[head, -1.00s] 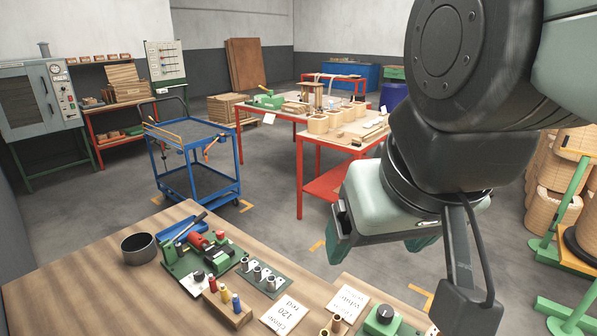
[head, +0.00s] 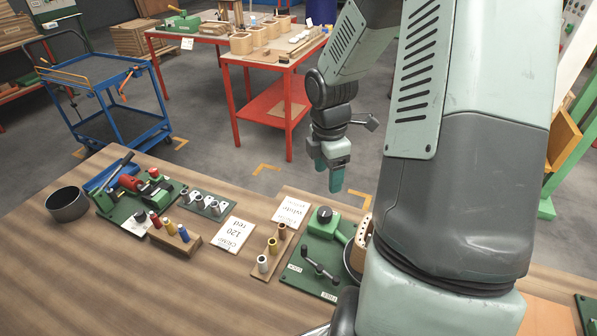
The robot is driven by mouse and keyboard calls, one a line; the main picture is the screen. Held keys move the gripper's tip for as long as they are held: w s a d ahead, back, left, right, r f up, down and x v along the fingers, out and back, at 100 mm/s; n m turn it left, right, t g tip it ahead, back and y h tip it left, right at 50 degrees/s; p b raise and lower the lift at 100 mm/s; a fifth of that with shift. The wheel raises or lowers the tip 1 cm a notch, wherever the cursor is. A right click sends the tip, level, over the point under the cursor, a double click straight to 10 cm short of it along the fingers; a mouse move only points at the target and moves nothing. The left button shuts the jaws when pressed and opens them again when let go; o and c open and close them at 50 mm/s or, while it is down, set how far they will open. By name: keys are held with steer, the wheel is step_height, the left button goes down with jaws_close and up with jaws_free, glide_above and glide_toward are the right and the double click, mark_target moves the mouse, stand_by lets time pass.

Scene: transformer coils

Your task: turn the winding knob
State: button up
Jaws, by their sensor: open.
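A black round knob (head: 324,214) sits on top of a green device with a crank (head: 318,265) at the right of the wooden bench. A second dark knob (head: 141,216) is on a white plate at the front of the red and green machine (head: 130,185) on the left. I cannot tell from the picture which is the winding knob. My gripper (head: 331,178) is open and empty, pointing down with teal fingers. In the picture it appears just above the right-hand knob, apart from it, near the bench's far edge.
Between the two machines lie cards (head: 232,239), a rack of colored spools (head: 174,236), a green plate with metal bobbins (head: 207,203) and a wooden spool block (head: 270,252). A dark bowl (head: 66,204) stands at left. The bench's front left is clear.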

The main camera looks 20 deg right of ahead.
mark_target(324, 211)
steer(key=shift+n+y, duration=0.3)
steer(key=shift+n, duration=0.3)
steer(key=f, duration=1.3)
steer(key=shift+w+d+f, duration=0.15)
steer(key=shift+w, duration=0.05)
